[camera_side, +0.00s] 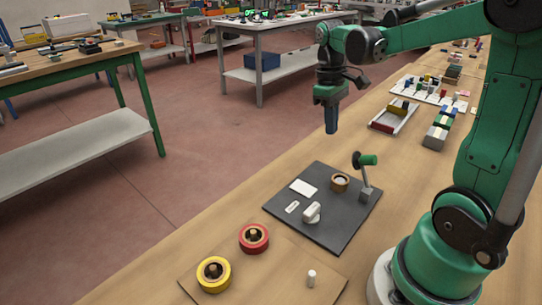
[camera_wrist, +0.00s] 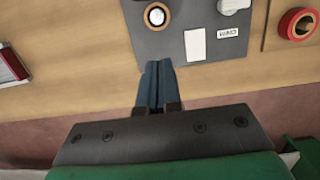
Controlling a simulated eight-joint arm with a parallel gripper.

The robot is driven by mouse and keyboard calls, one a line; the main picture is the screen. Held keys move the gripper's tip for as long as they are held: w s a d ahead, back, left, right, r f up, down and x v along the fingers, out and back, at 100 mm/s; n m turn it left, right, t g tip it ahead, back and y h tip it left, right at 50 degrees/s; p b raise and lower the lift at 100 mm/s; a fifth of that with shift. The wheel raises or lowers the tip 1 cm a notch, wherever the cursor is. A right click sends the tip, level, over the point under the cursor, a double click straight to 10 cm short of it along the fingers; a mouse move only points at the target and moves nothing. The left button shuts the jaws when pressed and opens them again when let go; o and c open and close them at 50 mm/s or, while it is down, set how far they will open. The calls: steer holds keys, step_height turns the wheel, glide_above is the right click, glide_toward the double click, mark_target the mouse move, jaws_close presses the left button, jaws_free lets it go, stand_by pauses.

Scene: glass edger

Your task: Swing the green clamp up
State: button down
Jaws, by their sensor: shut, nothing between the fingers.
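The green clamp (camera_side: 368,160) is a green knob with a dark end piece, on a thin grey arm that rises from a small grey block. The block sits at the right edge of a dark grey plate (camera_side: 335,233). The clamp arm stands nearly upright, tilted slightly left. My gripper (camera_side: 331,131) hangs in the air, pointing down, above and to the left of the clamp and apart from it. Its fingers are shut and empty; in the wrist view they (camera_wrist: 155,64) meet over the plate's edge. The clamp cannot be made out in the wrist view.
The plate carries a brass-coloured ring (camera_side: 340,182), a white card (camera_side: 303,188), a small label and a white knob (camera_side: 312,212). Red (camera_side: 254,238) and yellow (camera_side: 213,273) rings and a white peg (camera_side: 311,278) stand nearer. A red-edged tray (camera_side: 393,116) lies behind.

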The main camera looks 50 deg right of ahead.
mark_target(357, 156)
steer(key=f, duration=0.5)
steer(key=shift+s+f, duration=0.35)
steer(key=shift+s, duration=0.05)
steer(key=shift+s+r, duration=0.25)
steer(key=shift+s, duration=0.4)
steer(key=shift+s+r, duration=0.25)
steer(key=shift+s, duration=0.35)
steer(key=shift+s+r, duration=0.35)
steer(key=shift+s, duration=0.2)
steer(key=shift+s, duration=0.1)
steer(key=s+t, duration=0.1)
steer(key=s+r+t, duration=0.1)
steer(key=t, duration=0.1)
steer(key=shift+s+r, duration=0.15)
steer(key=shift+s+r+t, duration=0.25)
steer(key=shift+s+t, duration=0.05)
steer(key=shift+s, duration=0.25)
steer(key=shift+w, duration=0.1)
